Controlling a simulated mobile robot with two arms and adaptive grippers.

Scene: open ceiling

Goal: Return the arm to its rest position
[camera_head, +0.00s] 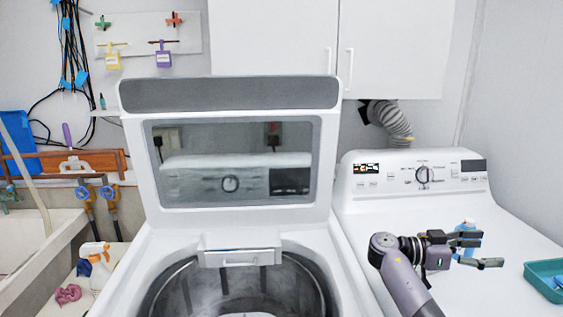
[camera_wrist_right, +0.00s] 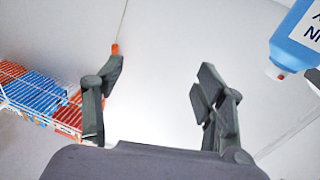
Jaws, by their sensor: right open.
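My right gripper (camera_head: 480,249) is above the top of the white dryer (camera_head: 420,215) on the right in the head view, its fingers pointing right. In the right wrist view my right gripper (camera_wrist_right: 160,85) has its two fingers well apart and nothing between them. A blue bottle (camera_head: 467,228) stands partly hidden behind the fingers. A blue bottle with a white label (camera_wrist_right: 297,38) shows at the upper right of the wrist view, apart from the fingers. My left gripper is not in view.
The washer's lid (camera_head: 230,94) stands open over its drum (camera_head: 240,290). A teal tray (camera_head: 546,276) sits at the far right on the dryer. Orange and blue striped boxes (camera_wrist_right: 38,95) show left in the wrist view. White cabinets (camera_head: 330,40) hang above. A spray bottle (camera_head: 97,265) stands at left.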

